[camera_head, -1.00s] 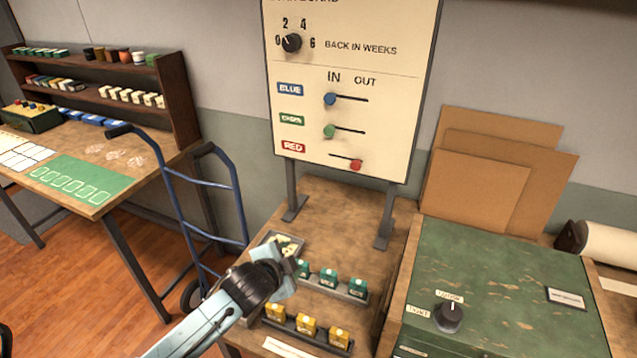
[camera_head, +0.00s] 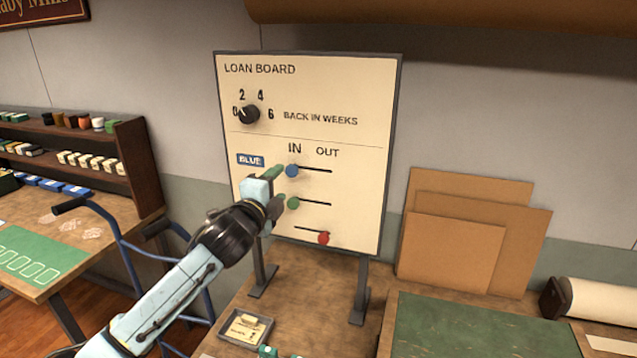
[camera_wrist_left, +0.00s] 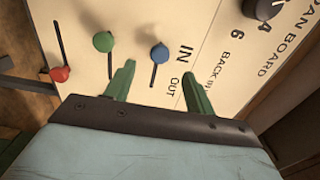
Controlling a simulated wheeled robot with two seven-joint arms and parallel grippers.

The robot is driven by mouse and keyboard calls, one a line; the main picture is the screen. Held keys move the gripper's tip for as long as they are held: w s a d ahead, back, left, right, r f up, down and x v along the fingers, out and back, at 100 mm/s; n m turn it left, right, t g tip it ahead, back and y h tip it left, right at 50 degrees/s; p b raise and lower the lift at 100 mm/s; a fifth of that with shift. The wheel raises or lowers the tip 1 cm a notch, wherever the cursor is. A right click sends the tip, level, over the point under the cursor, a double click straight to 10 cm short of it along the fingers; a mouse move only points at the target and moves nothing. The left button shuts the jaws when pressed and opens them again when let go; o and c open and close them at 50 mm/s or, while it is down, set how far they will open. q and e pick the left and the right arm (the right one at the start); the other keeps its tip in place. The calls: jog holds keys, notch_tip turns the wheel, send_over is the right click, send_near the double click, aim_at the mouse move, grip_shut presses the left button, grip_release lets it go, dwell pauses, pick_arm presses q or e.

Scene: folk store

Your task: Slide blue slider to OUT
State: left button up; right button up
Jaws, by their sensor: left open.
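The loan board (camera_head: 345,225) stands upright on the bench with three sliders. The blue slider (camera_head: 292,171) is at the left, IN end of its slot; it also shows in the left wrist view (camera_wrist_left: 160,52). The green slider (camera_head: 293,203) is also at the IN end. The red slider (camera_head: 323,238) is at the OUT end. My left gripper (camera_head: 277,187) is open in front of the board. In the left wrist view its green fingers (camera_wrist_left: 158,85) are spread to either side of the blue slider's slot, with the knob beyond the tips. Contact cannot be told.
A dial (camera_head: 249,114) sits above the sliders. A blue hand truck (camera_head: 135,255) stands at left. A small tray (camera_head: 246,328) lies on the bench below.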

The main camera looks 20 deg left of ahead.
aim_at(290, 172)
pick_arm(q)
jog(key=w+b, duration=0.1)
jog(key=w, duration=0.2)
jog(key=w+b, duration=0.2)
jog(key=w, duration=0.2)
jog(key=shift+w+a+f, duration=0.1)
jog(key=shift+a, duration=0.1)
jog(key=shift+r+p, duration=0.2)
jog(key=shift+p, duration=0.25)
jog(key=shift+w+f, duration=0.1)
jog(key=c, duration=0.8)
jog(key=shift+o, duration=0.2)
